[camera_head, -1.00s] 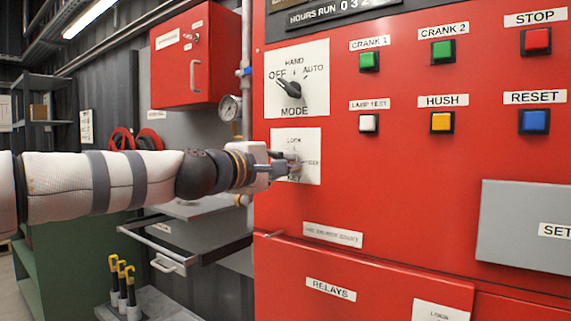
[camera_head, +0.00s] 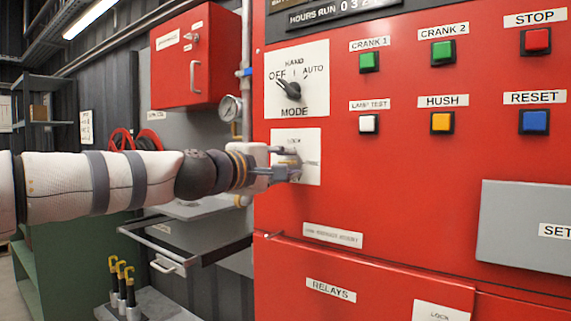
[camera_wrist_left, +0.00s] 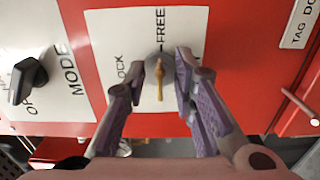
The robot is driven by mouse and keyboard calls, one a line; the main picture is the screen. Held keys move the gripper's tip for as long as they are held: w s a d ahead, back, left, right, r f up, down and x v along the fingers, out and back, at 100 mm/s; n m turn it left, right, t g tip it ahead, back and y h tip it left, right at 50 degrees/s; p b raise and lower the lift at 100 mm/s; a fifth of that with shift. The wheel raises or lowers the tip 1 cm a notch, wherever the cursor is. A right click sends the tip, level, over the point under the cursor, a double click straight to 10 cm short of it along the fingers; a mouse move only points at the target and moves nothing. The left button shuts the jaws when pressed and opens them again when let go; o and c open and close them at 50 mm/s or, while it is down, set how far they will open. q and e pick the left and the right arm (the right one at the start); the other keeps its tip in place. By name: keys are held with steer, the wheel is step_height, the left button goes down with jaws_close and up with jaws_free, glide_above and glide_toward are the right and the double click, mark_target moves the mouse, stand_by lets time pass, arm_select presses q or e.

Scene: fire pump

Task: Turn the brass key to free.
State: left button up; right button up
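The brass key (camera_wrist_left: 159,80) sits in a round grey lock on a white plate (camera_wrist_left: 112,30) of the red panel. In the wrist view its long side runs up and down, in line with the word FREE above it; LOCK is to its left. My left gripper (camera_wrist_left: 160,76) has one finger on each side of the key, with gaps visible between fingers and key. In the head view the left gripper (camera_head: 289,162) is at the plate (camera_head: 310,143), its fingers apart and hiding most of the key. My right gripper is not in view.
The black mode knob (camera_head: 289,90) is just above the plate. Several coloured buttons, such as the yellow HUSH button (camera_head: 441,122), are to the right. A red cabinet (camera_head: 195,55) and a gauge (camera_head: 230,107) are at left. A grey box (camera_head: 530,225) projects at lower right.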

arm_select(q)
steer(key=v, duration=1.2)
steer(key=shift+f, duration=0.1)
